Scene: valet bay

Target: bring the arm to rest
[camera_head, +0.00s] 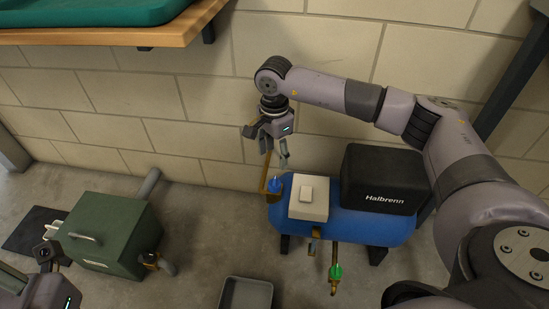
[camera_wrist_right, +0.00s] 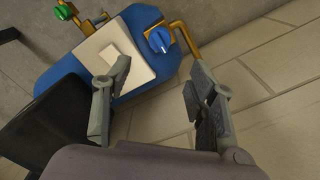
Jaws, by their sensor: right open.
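My right gripper (camera_head: 273,150) is in front of the block wall, above the left end of a blue tank (camera_head: 345,228). It is open, with nothing between its fingers. In the right wrist view my right gripper (camera_wrist_right: 157,88) shows its two fingers spread apart, with the blue tank (camera_wrist_right: 60,75) and a blue knob (camera_wrist_right: 158,40) beyond them. In the head view the blue knob (camera_head: 275,185) sits on a brass pipe just below the fingers. My left gripper (camera_head: 46,256) shows only partly at the lower left, so its opening is unclear.
The tank carries a white box (camera_head: 308,197), a black housing marked Halbrenn (camera_head: 382,180) and a green knob (camera_head: 336,271). A green box (camera_head: 108,235) stands left. A grey bin (camera_head: 246,293) is on the floor. A wooden shelf (camera_head: 150,37) juts out at upper left.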

